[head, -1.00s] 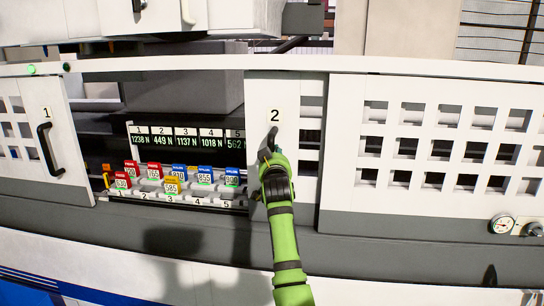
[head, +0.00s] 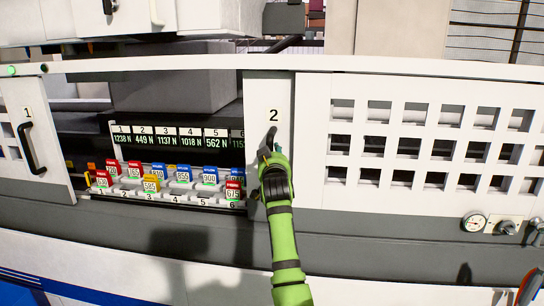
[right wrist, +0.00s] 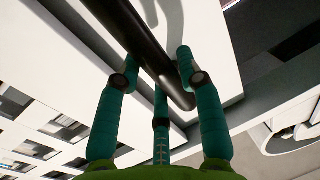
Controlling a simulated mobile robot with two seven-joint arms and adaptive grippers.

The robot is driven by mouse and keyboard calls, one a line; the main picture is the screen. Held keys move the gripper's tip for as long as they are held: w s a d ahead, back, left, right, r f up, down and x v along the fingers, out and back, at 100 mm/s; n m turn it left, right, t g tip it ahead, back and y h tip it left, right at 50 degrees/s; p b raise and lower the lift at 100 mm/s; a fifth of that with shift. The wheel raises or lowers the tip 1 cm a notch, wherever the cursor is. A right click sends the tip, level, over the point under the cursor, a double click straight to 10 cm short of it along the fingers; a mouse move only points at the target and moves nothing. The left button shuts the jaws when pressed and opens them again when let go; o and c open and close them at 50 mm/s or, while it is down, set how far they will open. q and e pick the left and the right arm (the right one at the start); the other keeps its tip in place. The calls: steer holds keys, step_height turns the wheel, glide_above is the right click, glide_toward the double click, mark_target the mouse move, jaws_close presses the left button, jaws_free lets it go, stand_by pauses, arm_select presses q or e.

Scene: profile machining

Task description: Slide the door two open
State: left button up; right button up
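Door two (head: 272,92) is a white panel marked "2" with a black bar handle (head: 270,138). It stands partly open, with the machine's interior showing to its left. My right gripper (head: 271,150), on the green arm, is at this handle. In the right wrist view the black handle (right wrist: 140,35) passes between the fingers of my right gripper (right wrist: 160,62), which are closed in around it. The fingers hide part of the handle in the head view. My left gripper is in neither view.
Door one (head: 30,150) stands at the left with its own black handle. Between the doors are a numbered force display (head: 170,137) and several coloured blocks on a rack. A fixed-looking perforated panel (head: 315,150) lies to the right, with a gauge (head: 474,222) below it.

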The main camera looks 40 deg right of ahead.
steer(key=shift+w+d+f, duration=0.2)
steer(key=v, duration=1.2)
stand_by(0.4)
